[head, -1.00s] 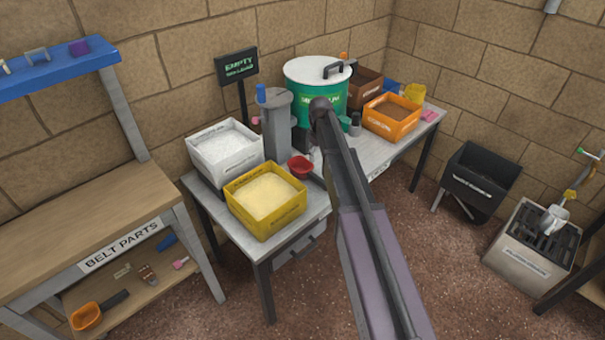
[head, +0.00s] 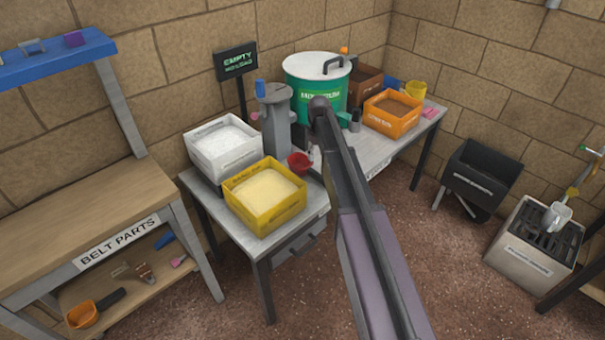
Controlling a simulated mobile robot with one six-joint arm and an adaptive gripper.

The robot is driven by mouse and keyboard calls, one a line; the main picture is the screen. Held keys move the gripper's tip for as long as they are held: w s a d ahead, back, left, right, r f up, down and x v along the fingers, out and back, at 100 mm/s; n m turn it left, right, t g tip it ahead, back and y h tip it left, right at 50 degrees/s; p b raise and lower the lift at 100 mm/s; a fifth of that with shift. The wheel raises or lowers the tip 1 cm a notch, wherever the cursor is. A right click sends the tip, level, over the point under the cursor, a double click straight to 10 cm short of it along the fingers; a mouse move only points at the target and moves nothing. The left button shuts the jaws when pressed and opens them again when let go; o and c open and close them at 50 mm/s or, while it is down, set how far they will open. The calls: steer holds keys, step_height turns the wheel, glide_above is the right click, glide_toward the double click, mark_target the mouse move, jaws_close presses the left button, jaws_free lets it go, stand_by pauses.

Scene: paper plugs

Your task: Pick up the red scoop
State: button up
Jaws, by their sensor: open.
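The red scoop (head: 299,163) is on the grey table, just right of the yellow bin and in front of the grey column-shaped device. Its bowl shows; its handle I cannot make out. My arm (head: 350,185) reaches up from the bottom of the head view, and its dark rounded joint (head: 320,104) overlaps the front of the drum. My gripper cannot be made out behind the arm. A small pale shape just right of the scoop is too unclear to name.
A yellow bin (head: 237,212) and white bin (head: 197,157) of powder stand left of the scoop. The grey device (head: 277,120) and the green drum (head: 304,100) stand behind it. An orange bin (head: 391,125) is to the right. A wooden bench (head: 60,215) stands left.

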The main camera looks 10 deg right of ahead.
mark_target(316, 173)
steer(key=shift+f+b, duration=2.8)
steer(key=shift+f, duration=0.3)
steer(key=shift+w+a+f+b, duration=0.1)
steer(key=shift+f+b, duration=2.5)
steer(key=shift+c, duration=0.2)
jaws_close()
